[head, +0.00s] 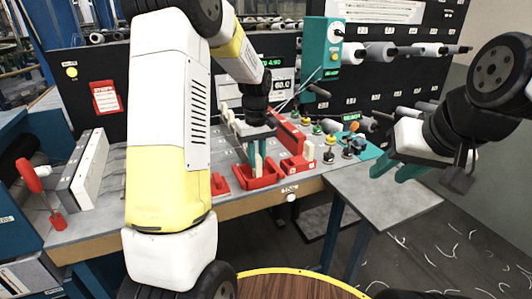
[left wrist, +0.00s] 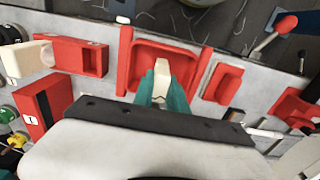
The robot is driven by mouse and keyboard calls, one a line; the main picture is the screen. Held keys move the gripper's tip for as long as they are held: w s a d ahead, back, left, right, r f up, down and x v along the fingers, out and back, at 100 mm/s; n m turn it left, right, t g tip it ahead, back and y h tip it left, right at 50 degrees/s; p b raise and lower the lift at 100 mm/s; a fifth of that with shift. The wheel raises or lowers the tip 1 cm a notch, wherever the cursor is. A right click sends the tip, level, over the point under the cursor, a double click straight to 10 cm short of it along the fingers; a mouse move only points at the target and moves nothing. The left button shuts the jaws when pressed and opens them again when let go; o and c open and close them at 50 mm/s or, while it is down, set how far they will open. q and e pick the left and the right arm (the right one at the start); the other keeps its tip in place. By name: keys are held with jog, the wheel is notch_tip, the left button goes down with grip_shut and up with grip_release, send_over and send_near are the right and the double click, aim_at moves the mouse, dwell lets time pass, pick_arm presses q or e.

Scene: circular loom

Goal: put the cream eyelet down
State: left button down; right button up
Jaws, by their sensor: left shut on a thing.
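My left gripper (head: 254,158) points down at the red tray (head: 276,180) on the bench. Its teal fingers are shut on the cream eyelet (head: 258,163). In the left wrist view, the cream eyelet (left wrist: 162,72) sticks out between the teal fingertips (left wrist: 163,92), over the floor of the red tray (left wrist: 124,62). I cannot tell whether it touches the tray floor. The fingers hide its lower part in that view. My right gripper (head: 397,171) is at the right, over the grey side table, with its teal fingers apart and empty.
A red block with a slot (left wrist: 92,60) and a cream piece (left wrist: 22,60) lie left of the tray in the left wrist view. A smaller red holder (left wrist: 223,83) lies right of it. Several coloured knobs (head: 330,139) stand right of the trays. The grey side table (head: 385,205) is clear.

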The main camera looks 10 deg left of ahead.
pick_arm(q)
jog(key=shift+f, duration=0.1)
jog(key=c, duration=1.3)
grip_release()
jog(key=shift+c, duration=0.2)
notch_tip(320, 180, up, 12)
jog(key=s+r+m+t+h, duration=0.1)
jog(key=s+r+m, duration=0.15)
jog(key=s, duration=0.35)
jog(key=s+r+m+t, duration=0.1)
jog(key=s+r+t, duration=0.1)
jog(key=s+r, duration=0.25)
jog(key=s+d+f+m+t, duration=0.1)
jog(key=s+m, duration=0.1)
jog(key=s, duration=0.5)
jog(key=s+d+f+m+t+h, duration=0.1)
jog(key=s+m+t, duration=0.1)
jog(key=s, duration=0.4)
jog(key=shift+s, duration=0.4)
jog(key=shift+d, duration=0.1)
